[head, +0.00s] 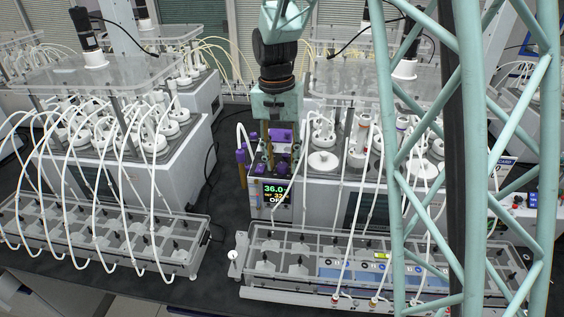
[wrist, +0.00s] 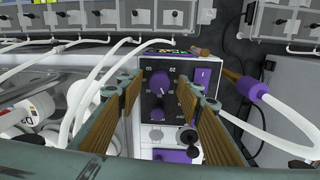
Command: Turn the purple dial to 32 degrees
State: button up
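The purple dial (wrist: 160,83) sits on the dark front panel (wrist: 152,110) of a white control box, with faint scale marks around it. Its pointer line faces down and slightly right. My gripper (wrist: 162,78) is open, with one brown finger on each side of the dial and a gap to each. Whether the tips reach the dial's depth is unclear. In the head view, my gripper (head: 268,152) is above the box. The box's display (head: 276,194) reads 36.0 in green, a smaller orange set value that seems to start with 32 below, and OFF.
A purple switch (wrist: 204,76) is right of the dial, beside a purple connector (wrist: 251,88) with a white hose. A black knob (wrist: 187,137) and a purple part (wrist: 176,155) lie nearer. White tubes pass on the left. A rack (head: 380,262) stands in front.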

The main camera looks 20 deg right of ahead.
aim_at(280, 164)
jog(key=shift+r, duration=0.1)
notch_tip(280, 164, up, 12)
jog(key=shift+w+a, duration=0.2)
jog(key=shift+a, duration=0.1)
dwell(0.4)
dwell(0.4)
jog(key=s+r+n+t+b, duration=0.15)
jog(key=s+r, duration=0.35)
jog(key=s, duration=0.5)
jog(key=s+f+n+t+b, duration=0.2)
jog(key=s+n+b, duration=0.2)
jog(key=s, duration=2.5)
jog(key=shift+s+d+f+n+t+y+b, duration=0.2)
jog(key=shift+n+t+y+b, duration=0.15)
jog(key=shift+b, duration=0.1)
